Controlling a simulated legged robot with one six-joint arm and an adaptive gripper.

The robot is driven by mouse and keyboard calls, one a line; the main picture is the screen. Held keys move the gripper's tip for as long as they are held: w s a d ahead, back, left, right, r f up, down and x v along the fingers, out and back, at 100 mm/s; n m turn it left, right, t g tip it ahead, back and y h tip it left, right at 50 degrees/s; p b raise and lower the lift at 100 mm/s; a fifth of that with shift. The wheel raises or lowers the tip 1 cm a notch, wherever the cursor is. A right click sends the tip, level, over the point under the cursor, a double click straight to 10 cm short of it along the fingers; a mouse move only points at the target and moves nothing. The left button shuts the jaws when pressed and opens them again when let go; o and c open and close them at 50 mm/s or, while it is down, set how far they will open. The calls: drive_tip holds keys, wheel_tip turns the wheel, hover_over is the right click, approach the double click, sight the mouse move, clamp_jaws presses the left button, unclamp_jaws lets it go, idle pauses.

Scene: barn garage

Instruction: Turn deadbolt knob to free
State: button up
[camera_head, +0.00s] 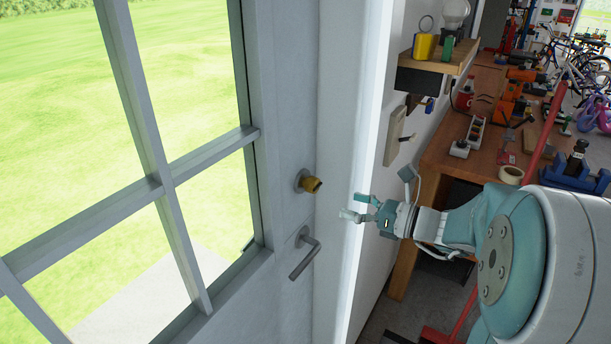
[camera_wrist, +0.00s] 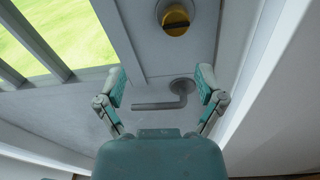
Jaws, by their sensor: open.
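The deadbolt knob (camera_head: 312,184) is brass-yellow on a round plate, set in the white door (camera_head: 288,120) above the lever handle. In the wrist view the knob (camera_wrist: 176,20) shows near the top edge, face-on, with a dark bar across it. My gripper (camera_head: 356,207) is open and empty, to the right of the knob and a little lower in the head view, apart from the door hardware. In the wrist view its two fingers (camera_wrist: 161,86) are spread, with the knob beyond their tips.
A grey lever handle (camera_head: 306,254) sits below the knob; in the wrist view it shows between the fingers. The door has glass panes on the left. A wall shelf (camera_head: 436,60) and a cluttered wooden workbench (camera_head: 452,150) stand to the right.

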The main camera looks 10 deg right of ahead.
sight(317, 185)
drive_tip(key=shift+m+t, duration=0.6)
drive_tip(key=x, duration=0.3)
drive_tip(key=w+d+x, duration=0.1)
drive_tip(key=x, duration=0.6)
drive_tip(key=shift+w, duration=0.4)
drive_tip(key=c, duration=1.1)
